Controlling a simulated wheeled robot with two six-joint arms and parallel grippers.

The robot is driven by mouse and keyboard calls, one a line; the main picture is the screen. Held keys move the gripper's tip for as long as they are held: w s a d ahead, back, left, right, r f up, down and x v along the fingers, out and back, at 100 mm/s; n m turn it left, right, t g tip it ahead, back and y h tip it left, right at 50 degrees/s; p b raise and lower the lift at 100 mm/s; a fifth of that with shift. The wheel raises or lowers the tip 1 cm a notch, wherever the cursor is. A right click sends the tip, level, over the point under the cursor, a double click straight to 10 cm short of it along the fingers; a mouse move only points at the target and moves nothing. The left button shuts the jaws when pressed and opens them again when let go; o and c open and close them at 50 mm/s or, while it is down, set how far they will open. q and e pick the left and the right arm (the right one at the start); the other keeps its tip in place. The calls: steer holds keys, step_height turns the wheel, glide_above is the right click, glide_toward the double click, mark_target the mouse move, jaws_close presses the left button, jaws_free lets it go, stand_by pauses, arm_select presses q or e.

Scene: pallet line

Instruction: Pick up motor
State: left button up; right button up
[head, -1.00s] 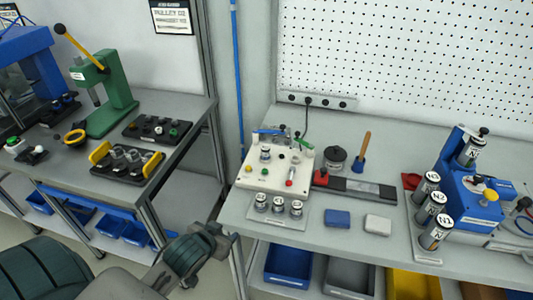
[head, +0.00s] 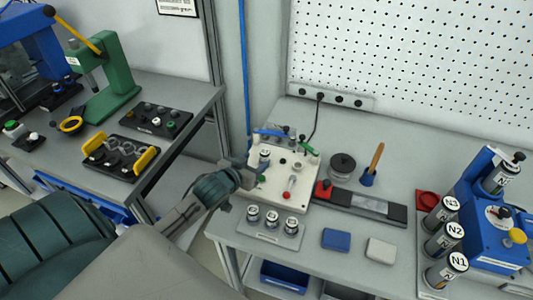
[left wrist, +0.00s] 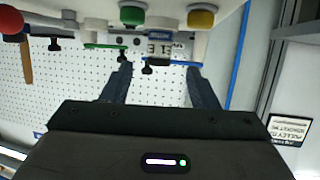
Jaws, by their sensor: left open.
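A small silver-and-black motor-like cylinder (head: 264,156) stands in the white fixture (head: 297,190) at the back left of the right-hand bench. In the left wrist view a labelled cylinder (left wrist: 160,47) shows upside down, between and beyond the fingers. My left gripper (head: 243,174) is at the fixture's left edge, partly hidden by its own wrist. In the left wrist view its fingers (left wrist: 160,76) are apart with nothing held. Several similar cylinders also stand on the bench: a small group (head: 271,217) in front of the fixture, and N1 (head: 446,269), N2 and N3 at right. My right gripper is not in view.
A blue block (head: 336,240) and a white block (head: 380,250) lie on the front of the bench. A wooden-handled tool (head: 374,164) and a dark round pot (head: 342,166) stand behind. Blue clamp levers and a green one top the fixture.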

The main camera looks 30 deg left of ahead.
mark_target(262, 157)
arm_select(q)
steer(key=shift+x, duration=0.85)
steer(key=p+x, duration=0.2)
steer(key=x, duration=0.2)
steer(key=shift+w+f, duration=0.25)
steer(key=shift+f, duration=0.1)
steer(key=shift+w+f, duration=0.15)
steer(key=shift+w, duration=0.1)
steer(key=shift+w+f, duration=0.1)
steer(key=c, duration=1.1)
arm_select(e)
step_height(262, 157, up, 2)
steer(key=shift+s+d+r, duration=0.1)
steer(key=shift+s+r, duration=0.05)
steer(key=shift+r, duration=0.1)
